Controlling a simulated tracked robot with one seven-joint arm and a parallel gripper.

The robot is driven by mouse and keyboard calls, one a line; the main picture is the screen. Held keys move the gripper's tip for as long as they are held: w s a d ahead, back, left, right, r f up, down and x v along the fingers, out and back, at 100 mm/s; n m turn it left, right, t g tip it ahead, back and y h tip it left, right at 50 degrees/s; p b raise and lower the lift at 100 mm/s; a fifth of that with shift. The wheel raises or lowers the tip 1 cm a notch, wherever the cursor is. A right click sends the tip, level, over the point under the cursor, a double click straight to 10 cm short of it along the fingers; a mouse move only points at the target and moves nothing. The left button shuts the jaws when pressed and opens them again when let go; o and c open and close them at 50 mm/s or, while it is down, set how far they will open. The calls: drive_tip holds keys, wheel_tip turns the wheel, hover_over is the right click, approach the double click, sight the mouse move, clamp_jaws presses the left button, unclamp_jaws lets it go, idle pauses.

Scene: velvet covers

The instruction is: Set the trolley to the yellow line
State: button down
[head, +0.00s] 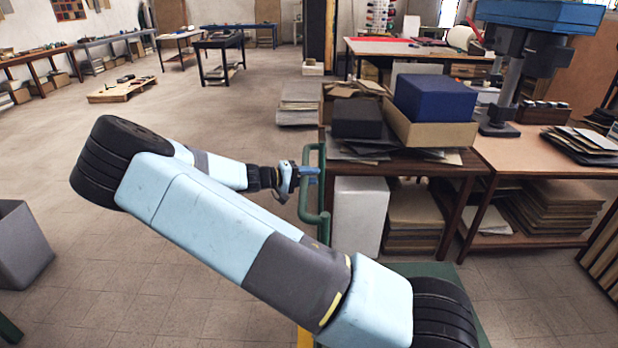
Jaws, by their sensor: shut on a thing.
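The trolley's green tubular handle (322,187) stands upright near the middle of the head view, in front of a wooden bench. My gripper (306,173) is shut on the handle's left upright, near its top. My pale blue arm crosses the foreground and hides much of what lies below. A flat green surface (440,270) shows behind my arm at the lower right; I cannot tell whether it is the trolley's deck. A short yellow strip (304,338), perhaps part of the yellow line, shows at the bottom edge beside my arm. The rest of it is hidden.
The wooden bench (470,180) with boxes and a blue box (435,97) stands close behind the handle on the right. A grey bin (22,245) stands at the left edge. A low pallet (122,91) lies farther back. The tiled floor at centre left is clear.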

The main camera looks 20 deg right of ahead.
drive_tip(key=shift+a+f, duration=0.1)
drive_tip(key=shift+f, duration=0.05)
drive_tip(key=a, duration=0.1)
drive_tip(key=w+a, duration=0.1)
drive_tip(key=a, duration=0.1)
drive_tip(key=shift+a, duration=0.1)
drive_tip(key=c, duration=0.9)
unclamp_jaws()
drive_tip(key=a, duration=0.4)
drive_tip(key=a+r, duration=0.1)
drive_tip(key=a, duration=0.4)
drive_tip(key=s+a+r, duration=0.1)
drive_tip(key=a, duration=0.3)
drive_tip(key=shift+a+r, duration=0.2)
drive_tip(key=shift+a, duration=0.1)
